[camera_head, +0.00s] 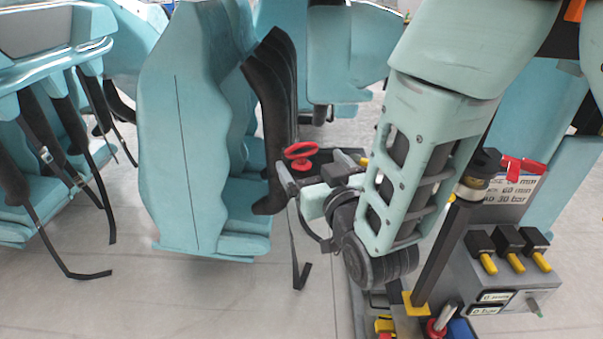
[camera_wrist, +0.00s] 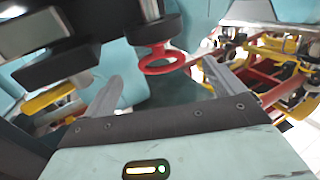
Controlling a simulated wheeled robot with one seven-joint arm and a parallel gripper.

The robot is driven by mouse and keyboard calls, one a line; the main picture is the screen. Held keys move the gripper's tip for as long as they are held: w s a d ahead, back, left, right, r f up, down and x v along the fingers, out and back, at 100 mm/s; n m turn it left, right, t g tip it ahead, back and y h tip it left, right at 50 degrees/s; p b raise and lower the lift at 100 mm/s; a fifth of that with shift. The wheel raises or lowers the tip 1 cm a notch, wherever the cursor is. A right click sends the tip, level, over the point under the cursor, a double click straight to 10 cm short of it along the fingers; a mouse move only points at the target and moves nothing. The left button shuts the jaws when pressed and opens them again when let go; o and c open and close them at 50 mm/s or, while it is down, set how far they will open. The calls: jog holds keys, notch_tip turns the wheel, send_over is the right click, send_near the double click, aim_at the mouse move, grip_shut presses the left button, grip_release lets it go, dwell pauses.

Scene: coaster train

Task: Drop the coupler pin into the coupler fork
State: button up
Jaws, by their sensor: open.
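My gripper (camera_wrist: 163,76) is open, with its two grey fingers apart in the wrist view. A red ring (camera_wrist: 158,60) under a round black part shows beyond and between the fingertips, with no visible contact. In the head view a red ring-shaped handle (camera_head: 300,150) stands at a dark box, just past my wrist; I cannot tell if it is the same part. A silver pin-like piece (camera_head: 446,316) with a red collar stands at the bottom right, and I cannot tell if it is the coupler pin. I cannot make out the coupler fork.
Teal coaster seats (camera_head: 185,130) stand close on the left, with black straps (camera_head: 95,170) hanging. A grey panel (camera_head: 500,265) with yellow-tipped knobs stands right. Red and yellow framework (camera_wrist: 265,75) fills the wrist view's right side. Bare floor (camera_head: 200,305) lies at front left.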

aim_at(303, 154)
jog(key=p+x, duration=0.2)
jog(key=x, duration=0.2)
jog(key=shift+w+a, duration=0.2)
jog(key=shift+w, duration=0.1)
jog(key=shift+w+a+f+p, duration=0.1)
jog(key=shift+w+a+p, duration=0.15)
jog(key=shift+w, duration=0.2)
jog(key=c, duration=1.3)
